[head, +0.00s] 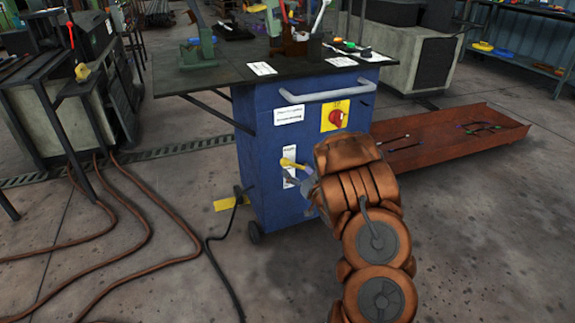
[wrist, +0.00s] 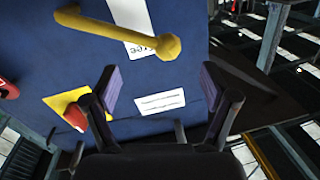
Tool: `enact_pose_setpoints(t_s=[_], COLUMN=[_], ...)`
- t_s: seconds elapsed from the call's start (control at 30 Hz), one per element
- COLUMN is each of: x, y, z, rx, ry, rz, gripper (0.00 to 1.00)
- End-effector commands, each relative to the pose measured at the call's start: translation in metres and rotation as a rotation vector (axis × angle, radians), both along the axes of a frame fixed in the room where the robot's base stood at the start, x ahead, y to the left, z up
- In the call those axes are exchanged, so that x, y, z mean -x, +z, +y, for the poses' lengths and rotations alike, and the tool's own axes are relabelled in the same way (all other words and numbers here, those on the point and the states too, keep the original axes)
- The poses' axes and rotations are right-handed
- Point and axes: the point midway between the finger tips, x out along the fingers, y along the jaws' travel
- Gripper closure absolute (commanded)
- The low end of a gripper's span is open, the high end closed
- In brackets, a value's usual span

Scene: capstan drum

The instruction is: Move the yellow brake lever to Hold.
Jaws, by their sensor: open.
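The yellow brake lever (head: 291,163) is on the front face of the blue cabinet (head: 262,190), over a white label strip (head: 289,153). In the wrist view the lever (wrist: 118,37) is a bar with a rounded knob at its right end, and the label strip (wrist: 135,14) is partly behind it. The label's text is too small or cut off to read. My gripper (head: 297,180) is just below and right of the lever in the head view. In the wrist view my gripper (wrist: 160,84) is open and empty, its fingers apart and the knob ahead of the gap, not between the pads.
A red rotary switch on a yellow plate (head: 335,116) and a grey handle rail (head: 327,91) are on the cabinet above my gripper. A dark benchtop (head: 225,80) overhangs the cabinet. A rust-red tray (head: 450,140) lies to the right. Brown hoses (head: 130,238) cross the floor at left.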

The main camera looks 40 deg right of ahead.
Motion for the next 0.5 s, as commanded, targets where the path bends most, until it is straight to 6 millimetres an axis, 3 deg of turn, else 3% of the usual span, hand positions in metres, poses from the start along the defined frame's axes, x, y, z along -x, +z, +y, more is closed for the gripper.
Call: enact_pose_setpoints(t_s=[0.5], x=[-0.062], y=[0.0], z=[-0.006], rx=[0.003], ry=[0.001], rz=[-0.001], gripper=[0.15])
